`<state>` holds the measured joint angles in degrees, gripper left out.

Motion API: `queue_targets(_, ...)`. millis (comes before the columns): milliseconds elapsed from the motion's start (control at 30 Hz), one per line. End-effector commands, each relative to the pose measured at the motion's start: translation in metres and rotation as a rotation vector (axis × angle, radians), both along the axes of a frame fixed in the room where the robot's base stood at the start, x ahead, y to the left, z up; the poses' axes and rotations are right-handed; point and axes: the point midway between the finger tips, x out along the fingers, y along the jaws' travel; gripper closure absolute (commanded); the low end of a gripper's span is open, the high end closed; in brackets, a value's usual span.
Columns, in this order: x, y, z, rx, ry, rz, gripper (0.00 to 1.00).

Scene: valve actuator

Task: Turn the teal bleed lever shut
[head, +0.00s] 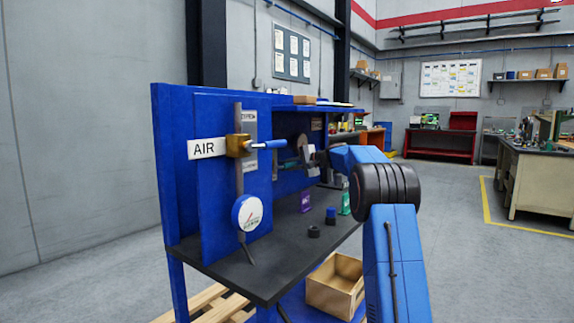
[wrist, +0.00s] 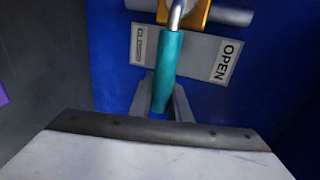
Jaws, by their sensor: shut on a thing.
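In the wrist view the teal lever (wrist: 168,70) hangs from a brass valve body (wrist: 188,10) on a bent steel stem. It points down the picture, across a grey plate (wrist: 200,50) marked CLOSED on the left and OPEN on the right. The lever lies nearer the CLOSED mark. My gripper (wrist: 161,102) is shut on the lever's lower end, with one finger on each side.
A brass valve with a blue lever (head: 268,145) sits nearer on the panel, beside an AIR label (head: 207,148). A gauge (head: 247,212) hangs below it. Purple (head: 305,200), blue (head: 331,215) and black (head: 314,231) items stand on the dark bench top. A wooden crate (head: 335,290) is underneath.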

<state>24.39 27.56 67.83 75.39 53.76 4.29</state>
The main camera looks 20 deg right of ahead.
Motion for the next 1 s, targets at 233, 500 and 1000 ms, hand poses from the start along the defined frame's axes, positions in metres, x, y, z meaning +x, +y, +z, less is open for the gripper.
queue_targets(233, 0.0001, -0.0013, -0.0024, 0.013, 0.008, -0.002, 1.00)
queue_targets(500, 0.0001, -0.0012, -0.0035, 0.012, 0.009, -0.001, 0.76)
queue_targets(1000, -0.0083, -0.0057, 0.0009, 0.011, 0.006, -0.001, 0.65)
